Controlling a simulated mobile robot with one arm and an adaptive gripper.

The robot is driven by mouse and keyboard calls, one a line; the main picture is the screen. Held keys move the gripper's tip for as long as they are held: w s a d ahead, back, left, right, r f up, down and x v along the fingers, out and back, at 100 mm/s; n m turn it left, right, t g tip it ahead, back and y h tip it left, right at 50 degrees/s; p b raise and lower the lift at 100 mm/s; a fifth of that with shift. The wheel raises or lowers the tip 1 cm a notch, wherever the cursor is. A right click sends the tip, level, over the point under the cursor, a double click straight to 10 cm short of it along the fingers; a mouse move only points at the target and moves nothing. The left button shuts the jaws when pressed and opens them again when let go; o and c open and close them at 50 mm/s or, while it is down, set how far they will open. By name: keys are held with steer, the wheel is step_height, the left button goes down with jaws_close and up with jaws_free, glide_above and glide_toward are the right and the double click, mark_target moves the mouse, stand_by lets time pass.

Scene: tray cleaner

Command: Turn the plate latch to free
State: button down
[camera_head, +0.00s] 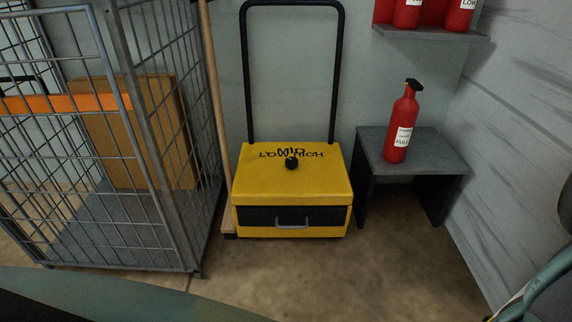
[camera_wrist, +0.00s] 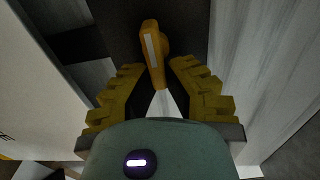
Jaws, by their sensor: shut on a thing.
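The plate latch (camera_wrist: 152,48) shows in the wrist view as an orange lever with a white stripe, on a dark panel (camera_wrist: 118,22). It lies nearly lengthwise in the picture, tilted a little, with its near end between my fingers. My gripper (camera_wrist: 157,68) has yellow ridged fingers, one on each side of the lever, and is shut on it. The exact contact of the fingertips is hard to see.
The head view shows a yellow cleaner box (camera_head: 290,185) with a black knob (camera_head: 291,163), a wire cage cart (camera_head: 188,120) at left, and a red extinguisher (camera_head: 402,125) on a small table (camera_head: 440,158). Bare floor lies in front. Pale streaked surfaces (camera_wrist: 270,60) flank the panel.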

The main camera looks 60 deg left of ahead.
steer(key=shift+f, duration=0.2)
steer(key=c, duration=1)
jaws_free()
steer(key=shift+r, duration=0.15)
steer(key=v, duration=1.2)
